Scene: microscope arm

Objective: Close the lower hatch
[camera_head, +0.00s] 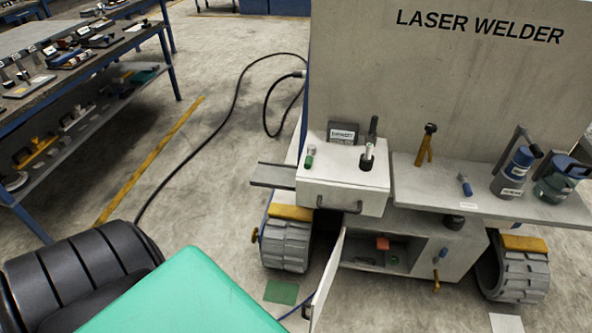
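The lower hatch (328,280) is a pale door on the front of the machine labelled LASER WELDER. It stands swung open toward me, seen nearly edge-on, to the left of the lower compartment (375,255). Its handle (306,312) shows low on its left side, near the bottom edge of the picture. The compartment is uncovered, with an orange-red block (382,243) and small dark items inside. Neither of my grippers is in view, so whether they are open or shut does not show.
Above the compartment, a white box front (342,195) with a dark handle juts out. A shelf (430,190) at right holds bottles and a small yellow tripod (426,145). Wheels (287,243) flank the base. A black cable crosses the floor; a loaded workbench (70,60) stands at left.

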